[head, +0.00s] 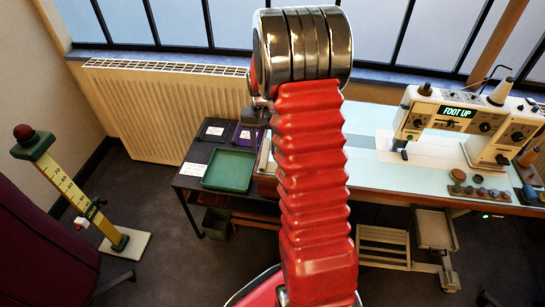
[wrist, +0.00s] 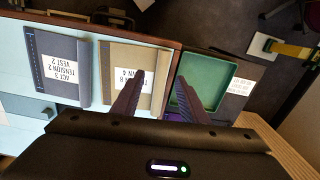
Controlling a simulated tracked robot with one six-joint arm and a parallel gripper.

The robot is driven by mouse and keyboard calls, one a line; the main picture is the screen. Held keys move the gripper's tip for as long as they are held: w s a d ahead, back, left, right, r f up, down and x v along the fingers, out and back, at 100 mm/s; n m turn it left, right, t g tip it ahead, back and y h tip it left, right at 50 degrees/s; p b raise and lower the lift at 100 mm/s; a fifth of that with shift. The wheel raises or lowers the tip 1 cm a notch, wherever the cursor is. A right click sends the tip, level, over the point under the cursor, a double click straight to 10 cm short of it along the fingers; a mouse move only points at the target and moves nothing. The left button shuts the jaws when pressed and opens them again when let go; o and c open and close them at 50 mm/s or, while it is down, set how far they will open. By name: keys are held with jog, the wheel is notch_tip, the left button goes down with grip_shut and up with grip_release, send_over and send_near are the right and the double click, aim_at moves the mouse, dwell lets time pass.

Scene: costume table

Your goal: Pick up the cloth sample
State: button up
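In the wrist view my gripper (wrist: 160,78) is open, its two dark ribbed fingers apart with nothing seen between them. A khaki cloth sample (wrist: 122,52) with a rolled edge and a white label lies on the pale table, partly behind the left finger. A slate-blue cloth sample (wrist: 45,40) lies to its left, with a label reading "ACT 3 TENSION 2 VEST 2". The gap between the fingers lies over the khaki sample's right side and the table edge. I cannot tell the height above it. In the head view my red arm hides the samples.
A green tray (head: 229,168) sits on the dark side table (head: 186,182); it shows right of the fingers in the wrist view (wrist: 203,80). A purple piece (head: 247,137) lies behind it. A sewing machine (head: 462,120) reading "FOOT UP" stands right. A radiator (head: 165,110) is behind.

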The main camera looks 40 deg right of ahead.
aim_at(263, 158)
jog(key=shift+f, duration=0.25)
jog(key=shift+w+f, duration=0.15)
jog(key=shift+f, duration=1.15)
jog(key=shift+w+f, duration=0.15)
jog(key=shift+f, duration=1.15)
jog(key=shift+c, duration=0.2)
grip_shut()
